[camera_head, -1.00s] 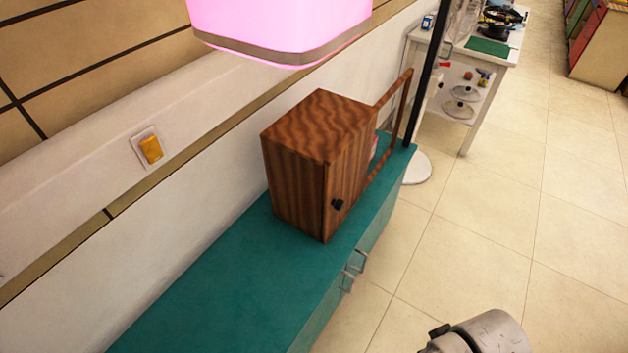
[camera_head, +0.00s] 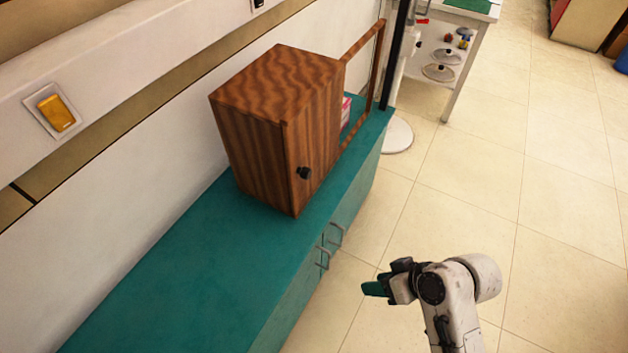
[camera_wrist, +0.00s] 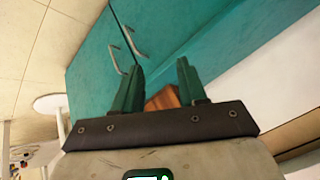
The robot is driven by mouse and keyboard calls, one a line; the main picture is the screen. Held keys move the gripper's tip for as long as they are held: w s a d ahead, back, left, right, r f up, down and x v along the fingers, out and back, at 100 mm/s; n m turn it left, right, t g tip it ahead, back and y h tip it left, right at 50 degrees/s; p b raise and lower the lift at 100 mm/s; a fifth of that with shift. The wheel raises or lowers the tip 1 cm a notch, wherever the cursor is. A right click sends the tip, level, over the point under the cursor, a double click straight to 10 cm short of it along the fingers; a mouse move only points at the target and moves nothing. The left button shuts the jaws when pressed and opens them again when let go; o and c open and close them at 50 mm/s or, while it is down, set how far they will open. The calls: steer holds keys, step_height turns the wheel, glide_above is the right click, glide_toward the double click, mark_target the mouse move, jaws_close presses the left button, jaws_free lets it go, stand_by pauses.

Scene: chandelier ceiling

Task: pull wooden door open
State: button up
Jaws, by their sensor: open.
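The wooden cabinet (camera_head: 262,135) stands on a teal counter (camera_head: 165,275) in the head view. Its wooden door (camera_head: 318,135) is on the right-hand face and looks shut. A small black knob (camera_head: 303,173) sits near the door's front edge. My gripper (camera_head: 372,288) is over the floor to the lower right of the cabinet, beyond the counter's front edge and well apart from the knob. In the wrist view my gripper (camera_wrist: 158,68) has its two green fingers apart, with nothing held. A piece of brown wood (camera_wrist: 165,98) shows between and behind them; the knob is not visible there.
Metal handles (camera_head: 328,245) stick out from the counter's front. A wooden frame (camera_head: 368,75) and a dark post (camera_head: 400,50) stand behind the cabinet. A white table (camera_head: 450,50) is farther back. The tiled floor (camera_head: 480,190) to the right is clear.

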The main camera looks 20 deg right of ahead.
steer(key=shift+o, duration=1.3)
steer(key=w+a+n+t+y+b, duration=0.1)
steer(key=w+t+y+b, duration=0.2)
steer(key=w, duration=0.6)
steer(key=shift+w+a+f+b, duration=0.25)
steer(key=shift+a+f+b, duration=0.1)
steer(key=shift+a+f, duration=0.1)
steer(key=n+t+y+b, duration=0.1)
steer(key=t+y+b, duration=0.4)
glide_toward(310, 174)
steer(key=x, duration=0.9)
steer(key=shift+a, duration=0.15)
jaws_close()
